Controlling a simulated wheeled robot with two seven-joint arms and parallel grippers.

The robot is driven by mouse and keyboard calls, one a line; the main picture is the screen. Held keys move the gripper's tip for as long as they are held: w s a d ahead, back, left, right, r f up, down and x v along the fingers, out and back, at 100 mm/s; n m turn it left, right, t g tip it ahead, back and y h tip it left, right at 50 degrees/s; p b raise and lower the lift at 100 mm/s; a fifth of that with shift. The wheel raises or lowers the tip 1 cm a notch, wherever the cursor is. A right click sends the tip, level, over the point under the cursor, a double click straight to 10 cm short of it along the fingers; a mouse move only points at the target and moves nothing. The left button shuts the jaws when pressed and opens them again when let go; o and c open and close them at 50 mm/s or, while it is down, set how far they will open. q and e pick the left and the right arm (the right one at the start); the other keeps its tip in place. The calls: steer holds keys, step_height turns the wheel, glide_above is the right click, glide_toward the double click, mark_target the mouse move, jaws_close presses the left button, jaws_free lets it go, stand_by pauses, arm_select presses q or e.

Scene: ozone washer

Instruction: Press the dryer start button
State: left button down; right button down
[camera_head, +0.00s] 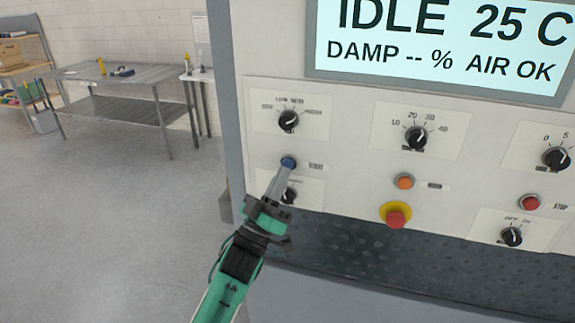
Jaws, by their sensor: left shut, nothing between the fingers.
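The dryer's control panel (350,135) fills the right half of the head view. A blue round button (288,161) sits on its left side, with a small label beside it that is too small to read surely. My left gripper (284,172) is shut and empty, its fingertips at the lower edge of the blue button. I cannot tell whether they touch it or press it in. The gripper partly covers a black knob (290,194) below the button. The display (445,45) reads IDLE, 25 C, DAMP -- %, AIR OK. My right gripper is not in view.
An orange button (404,181), a red mushroom button (396,216) on a yellow collar and a red button (530,202) lie to the right. Several black knobs surround them. A metal table (125,78) stands at the back left. The floor between is clear.

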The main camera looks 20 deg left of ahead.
arm_select(q)
steer(key=shift+w, duration=0.15)
steer(key=shift+w, duration=0.3)
stand_by(0.5)
steer(key=shift+w, duration=0.45)
steer(key=shift+s, duration=0.15)
stand_by(0.5)
steer(key=shift+s, duration=0.8)
